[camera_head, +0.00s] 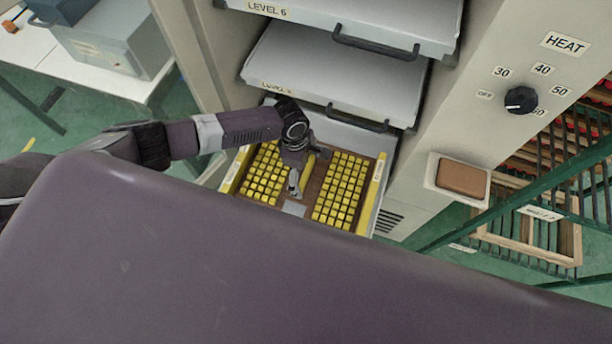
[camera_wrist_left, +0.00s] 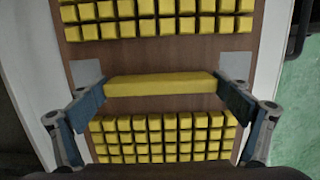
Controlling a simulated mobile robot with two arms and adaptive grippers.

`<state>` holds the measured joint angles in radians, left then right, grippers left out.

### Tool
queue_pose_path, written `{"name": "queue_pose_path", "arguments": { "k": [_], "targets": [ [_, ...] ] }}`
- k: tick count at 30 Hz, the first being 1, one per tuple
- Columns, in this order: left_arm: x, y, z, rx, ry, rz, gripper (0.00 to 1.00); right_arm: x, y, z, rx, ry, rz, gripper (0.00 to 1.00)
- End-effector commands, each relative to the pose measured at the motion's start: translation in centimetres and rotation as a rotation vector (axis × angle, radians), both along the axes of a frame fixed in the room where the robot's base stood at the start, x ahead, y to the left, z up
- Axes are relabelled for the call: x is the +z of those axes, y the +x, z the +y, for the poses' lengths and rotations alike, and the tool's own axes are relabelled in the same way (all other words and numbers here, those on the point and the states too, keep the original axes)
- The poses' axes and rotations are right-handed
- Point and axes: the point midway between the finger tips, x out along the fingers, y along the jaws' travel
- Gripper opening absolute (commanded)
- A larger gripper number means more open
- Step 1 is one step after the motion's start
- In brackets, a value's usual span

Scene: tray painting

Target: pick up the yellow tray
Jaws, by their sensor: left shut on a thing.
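The yellow tray (camera_head: 373,194) is a brown board with yellow side edges and two blocks of small yellow cubes. It lies in the lowest visible drawer in the head view. A yellow bar (camera_wrist_left: 160,85) crosses the bare brown strip between the cube blocks. My left gripper (camera_head: 300,172) reaches down over the middle of the tray. In the left wrist view, its two fingers (camera_wrist_left: 160,92) are at the two ends of the bar, and the gripper is shut on it. My right gripper is not in view.
Two closer-in grey drawers (camera_head: 335,82) with dark handles sit above the tray. A heat knob (camera_head: 520,100) and a brown button panel (camera_head: 462,178) are at the right. A green rack with wooden frames (camera_head: 540,245) stands further right. A white table (camera_head: 45,50) with a grey box is at the upper left.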

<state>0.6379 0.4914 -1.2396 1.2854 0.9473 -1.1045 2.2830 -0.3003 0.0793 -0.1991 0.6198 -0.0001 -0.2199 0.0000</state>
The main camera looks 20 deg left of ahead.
Motion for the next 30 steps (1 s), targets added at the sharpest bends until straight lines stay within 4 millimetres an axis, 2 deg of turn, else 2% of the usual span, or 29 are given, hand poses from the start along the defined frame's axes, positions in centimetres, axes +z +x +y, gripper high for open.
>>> {"name": "queue_pose_path", "arguments": {
  "k": [1, 4, 14, 17, 30],
  "targets": [
    [0.0, 0.0, 0.0, 0.0, 0.0, -0.001, 0.47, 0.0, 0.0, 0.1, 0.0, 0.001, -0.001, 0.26],
    [0.0, 0.0, 0.0, 0.0, 0.0, -0.001, 0.36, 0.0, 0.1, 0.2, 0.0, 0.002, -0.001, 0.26],
    [0.7, 0.2, -0.1, 0.001, -0.004, -0.005, 0.36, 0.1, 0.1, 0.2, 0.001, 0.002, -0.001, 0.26],
    [1.8, 0.2, -0.1, 0.001, -0.004, -0.005, 0.36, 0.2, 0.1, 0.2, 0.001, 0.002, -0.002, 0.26],
    [8.9, 0.2, -0.1, 0.0, -0.004, -0.006, 0.36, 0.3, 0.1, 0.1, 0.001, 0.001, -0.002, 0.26]
  ]
}}
